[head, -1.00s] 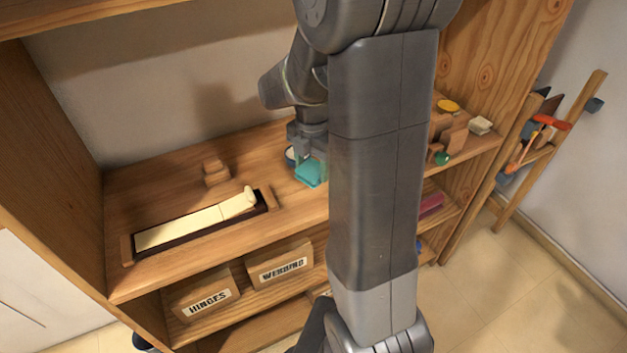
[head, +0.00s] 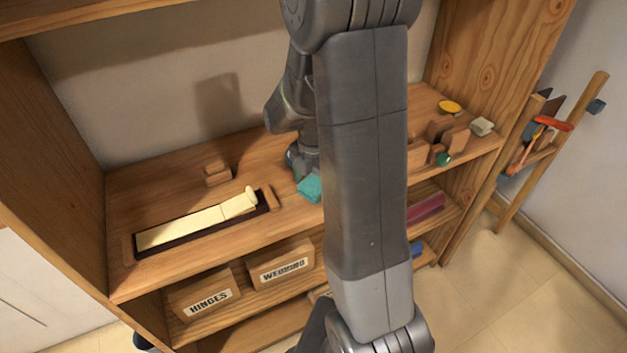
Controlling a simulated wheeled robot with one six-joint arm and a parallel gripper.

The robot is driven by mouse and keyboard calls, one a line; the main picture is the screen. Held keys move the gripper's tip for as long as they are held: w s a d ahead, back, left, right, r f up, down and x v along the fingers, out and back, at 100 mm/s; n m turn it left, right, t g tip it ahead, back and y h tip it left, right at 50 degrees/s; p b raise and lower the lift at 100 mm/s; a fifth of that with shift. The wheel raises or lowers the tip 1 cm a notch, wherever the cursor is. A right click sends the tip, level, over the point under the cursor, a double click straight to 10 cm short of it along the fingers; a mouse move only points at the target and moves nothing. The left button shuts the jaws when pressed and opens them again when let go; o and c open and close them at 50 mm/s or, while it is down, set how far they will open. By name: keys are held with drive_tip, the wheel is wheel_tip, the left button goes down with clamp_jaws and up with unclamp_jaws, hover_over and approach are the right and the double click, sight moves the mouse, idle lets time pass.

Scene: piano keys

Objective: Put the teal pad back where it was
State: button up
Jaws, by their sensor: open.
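The teal pad (head: 310,188) lies on the upper shelf, right of the long dark key frame (head: 200,230) that holds cream piano keys (head: 190,226). My gripper (head: 303,163) is just behind the pad and looks apart from it. It is open, with its fingers mostly hidden behind my arm. The right edge of the pad is also covered by my arm.
A small wooden block (head: 216,174) stands behind the keys. Several wooden blocks, a yellow disc (head: 449,107) and a green round piece (head: 443,159) are at the right. Boxes labelled HINGES (head: 208,296) and another label sit below.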

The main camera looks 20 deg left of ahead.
sight(314, 184)
wheel_tip(314, 184, up, 12)
idle(0.6)
drive_tip(key=shift+w, duration=0.1)
